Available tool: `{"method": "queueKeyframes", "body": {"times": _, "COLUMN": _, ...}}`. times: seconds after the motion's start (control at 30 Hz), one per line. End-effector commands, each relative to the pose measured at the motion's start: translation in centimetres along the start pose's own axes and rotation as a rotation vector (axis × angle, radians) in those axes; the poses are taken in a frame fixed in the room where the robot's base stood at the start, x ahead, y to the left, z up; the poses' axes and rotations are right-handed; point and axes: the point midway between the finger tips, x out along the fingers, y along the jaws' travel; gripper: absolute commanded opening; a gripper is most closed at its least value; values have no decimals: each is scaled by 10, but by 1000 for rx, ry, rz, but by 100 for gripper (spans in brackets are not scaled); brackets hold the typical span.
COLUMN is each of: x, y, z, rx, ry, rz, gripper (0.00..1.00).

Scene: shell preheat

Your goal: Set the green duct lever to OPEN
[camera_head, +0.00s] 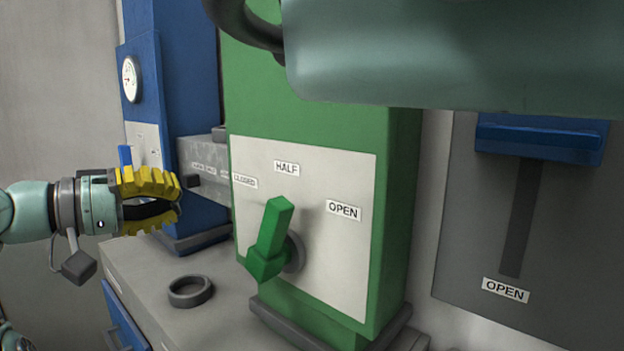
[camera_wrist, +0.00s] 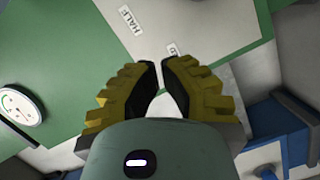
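The green duct lever (camera_head: 271,240) sits on a white plate (camera_head: 330,265) on the front of a green cabinet. Its upper end points up, roughly toward the HALF label (camera_head: 287,168). The CLOSED label (camera_head: 245,181) is to the left and the OPEN label (camera_head: 343,210) to the right. My gripper (camera_head: 178,197), with yellow ribbed fingers, is left of the plate and apart from the lever. In the wrist view, my gripper's fingertips (camera_wrist: 162,64) are nearly together with a narrow gap and nothing between them. The lever is not seen there.
A blue cabinet (camera_head: 185,95) with a gauge (camera_head: 130,79) stands at the left. A grey box (camera_head: 203,165) juts out behind my gripper. A dark ring (camera_head: 190,290) lies on the grey counter (camera_head: 150,268). A blue slider handle (camera_head: 540,140) is on a grey panel at the right.

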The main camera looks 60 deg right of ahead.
Motion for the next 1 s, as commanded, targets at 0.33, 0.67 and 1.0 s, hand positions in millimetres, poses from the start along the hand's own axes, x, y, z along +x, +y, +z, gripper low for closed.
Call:
{"method": "queueKeyframes", "body": {"times": 0.33, "x": 50, "y": 8, "z": 1, "rx": -3, "ry": -14, "rz": 4, "gripper": 0}}
{"method": "queueKeyframes", "body": {"times": 0.67, "x": 101, "y": 8, "z": 1, "rx": -5, "ry": -15, "rz": 2, "gripper": 0}}
{"method": "queueKeyframes", "body": {"times": 1.0, "x": 105, "y": 5, "z": 30, "rx": -5, "ry": -9, "rz": 5, "gripper": 0}}
